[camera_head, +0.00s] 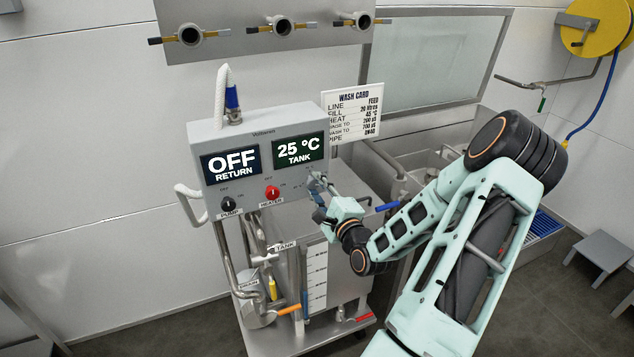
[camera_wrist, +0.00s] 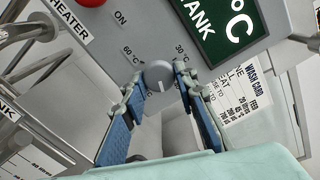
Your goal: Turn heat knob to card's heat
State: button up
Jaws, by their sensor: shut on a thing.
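The heat knob (camera_wrist: 158,74) is a small grey dial on the control box (camera_head: 215,139), with 30 °C and 60 °C marked near it in the wrist view. My gripper (camera_wrist: 160,84) is shut on it, one blue-padded finger on each side. In the head view my gripper (camera_head: 317,190) hides most of the knob at the box's lower right corner. A pale line on the knob is faintly visible; its exact setting is hard to read. The wash card (camera_head: 353,112) stands behind the box; its heat row appears to read 45 °C.
The tank display (camera_head: 299,151) reads 25 °C and the return display (camera_head: 231,163) reads OFF. The red heater knob (camera_head: 272,192) and black pump knob (camera_head: 228,205) sit left of my gripper. Pipes and a steel tank (camera_head: 349,260) lie below.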

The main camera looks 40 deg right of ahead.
jog(key=shift+m, duration=0.6)
jog(key=shift+m+p, duration=0.3)
jog(key=o, duration=1.1)
jog(key=shift+s, duration=0.1)
jog(key=v, duration=1.1)
jog(key=shift+s+f, duration=0.1)
jog(key=shift+s, duration=0.3)
